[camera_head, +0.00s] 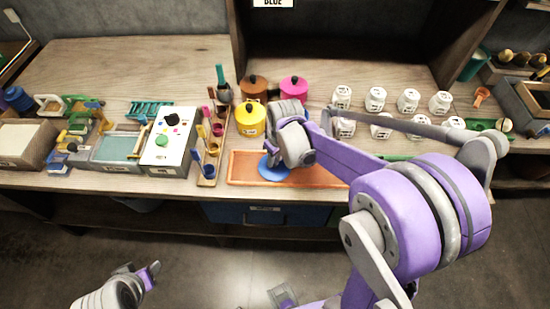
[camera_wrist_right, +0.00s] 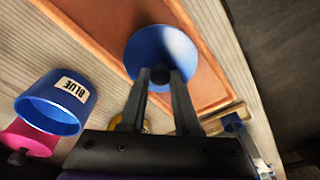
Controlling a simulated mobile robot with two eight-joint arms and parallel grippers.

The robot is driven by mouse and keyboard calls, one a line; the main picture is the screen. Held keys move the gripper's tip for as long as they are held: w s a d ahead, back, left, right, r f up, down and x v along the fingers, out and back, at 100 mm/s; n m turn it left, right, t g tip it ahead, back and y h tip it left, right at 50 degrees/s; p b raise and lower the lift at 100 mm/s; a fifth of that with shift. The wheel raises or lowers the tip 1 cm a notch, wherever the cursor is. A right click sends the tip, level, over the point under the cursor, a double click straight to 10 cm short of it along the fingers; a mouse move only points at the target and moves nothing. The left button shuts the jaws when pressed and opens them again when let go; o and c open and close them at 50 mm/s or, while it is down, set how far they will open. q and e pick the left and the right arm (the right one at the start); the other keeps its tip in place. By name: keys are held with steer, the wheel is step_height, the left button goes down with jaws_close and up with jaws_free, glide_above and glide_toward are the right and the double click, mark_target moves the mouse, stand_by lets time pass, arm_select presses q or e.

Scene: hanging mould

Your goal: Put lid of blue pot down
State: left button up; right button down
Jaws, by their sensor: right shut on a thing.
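My right gripper (camera_wrist_right: 155,90) is shut on the dark knob (camera_wrist_right: 160,74) of the round blue lid (camera_wrist_right: 162,45). In the head view the lid (camera_head: 272,170) is over the orange-brown tray (camera_head: 238,168); I cannot tell whether it touches the tray floor. The tray rim also shows in the wrist view (camera_wrist_right: 82,28). The blue pot (camera_wrist_right: 50,115), labelled BLUE, stands uncovered beside the tray in the wrist view. In the head view my right wrist hides it. My left gripper (camera_head: 150,272) is low at the left, away from the bench; its jaws are unclear.
Yellow (camera_head: 250,121), brown (camera_head: 254,90) and pink (camera_head: 293,89) lidded pots stand behind the tray. A rack of coloured cups (camera_head: 214,130) is close on its left. Several white jars (camera_head: 375,99) stand to the right. The bench's back left (camera_head: 130,75) is clear.

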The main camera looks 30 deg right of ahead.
mark_target(279, 170)
steer(key=shift+f, duration=0.2)
steer(key=c, duration=0.6)
jaws_free()
steer(key=shift+c, duration=0.2)
steer(key=shift+r, duration=0.3)
step_height(279, 170, up, 11)
steer(key=s+p, duration=0.1)
steer(key=s, duration=0.1)
steer(key=s+a+f+m+t, duration=0.1)
steer(key=s+a+f, duration=0.1)
steer(key=s, duration=0.4)
steer(key=s+a+f+m+t, duration=0.1)
steer(key=s+a+f+t, duration=0.1)
steer(key=s+a, duration=0.3)
steer(key=shift+s+m+t, duration=0.3)
steer(key=shift+s, duration=0.65)
steer(key=shift+d, duration=0.1)
